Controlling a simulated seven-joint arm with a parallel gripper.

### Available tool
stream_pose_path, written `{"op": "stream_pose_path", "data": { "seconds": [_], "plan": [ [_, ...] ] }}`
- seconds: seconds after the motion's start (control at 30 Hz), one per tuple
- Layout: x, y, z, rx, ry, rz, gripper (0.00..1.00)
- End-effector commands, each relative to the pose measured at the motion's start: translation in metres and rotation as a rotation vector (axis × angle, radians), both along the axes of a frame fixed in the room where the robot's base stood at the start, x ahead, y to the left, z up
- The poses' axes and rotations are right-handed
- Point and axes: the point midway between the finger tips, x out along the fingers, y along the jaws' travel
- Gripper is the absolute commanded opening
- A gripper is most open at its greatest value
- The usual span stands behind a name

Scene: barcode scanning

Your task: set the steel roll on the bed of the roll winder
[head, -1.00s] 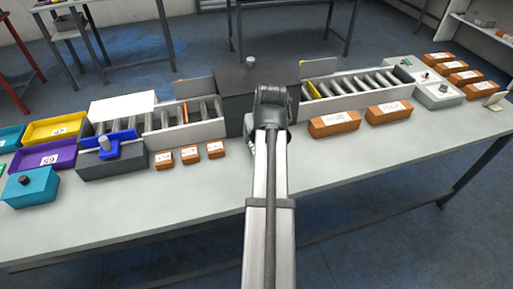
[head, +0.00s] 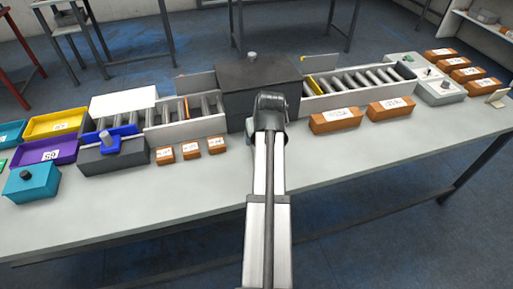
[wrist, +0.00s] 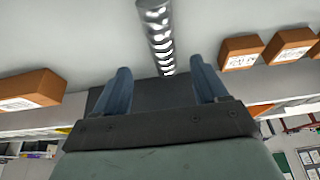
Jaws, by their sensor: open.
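A shiny steel cylinder, seemingly the steel roll (wrist: 155,32), lies ahead of and between my open fingers in the upside-down wrist view. My gripper (wrist: 160,78) does not visibly touch it. In the head view my arm hides the roll and the fingers. At the left of the table a dark grey block (head: 115,165) carries a blue fitting (head: 128,149) with a grey cylindrical part. It may be the roll winder; I cannot tell for sure.
A large dark box (head: 255,85) stands behind my wrist, with roller conveyors on both sides. Small orange boxes (head: 191,150) are left of my arm, and larger ones (head: 335,120) right. Teal (head: 32,182), purple and yellow containers fill the left end. The table front (head: 150,205) is clear.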

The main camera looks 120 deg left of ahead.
Motion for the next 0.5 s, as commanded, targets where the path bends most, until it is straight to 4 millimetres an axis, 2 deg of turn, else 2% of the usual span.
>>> {"op": "stream_pose_path", "data": {
  "seconds": [0.1, 0.37, 0.5],
  "plan": [
    [-0.003, 0.003, -0.009, -0.001, -0.001, 0.000, 0.72],
    [-0.007, 0.005, -0.018, -0.001, -0.001, 0.000, 0.72],
    [-0.013, 0.008, -0.032, -0.002, -0.001, 0.001, 0.72]
  ]
}}
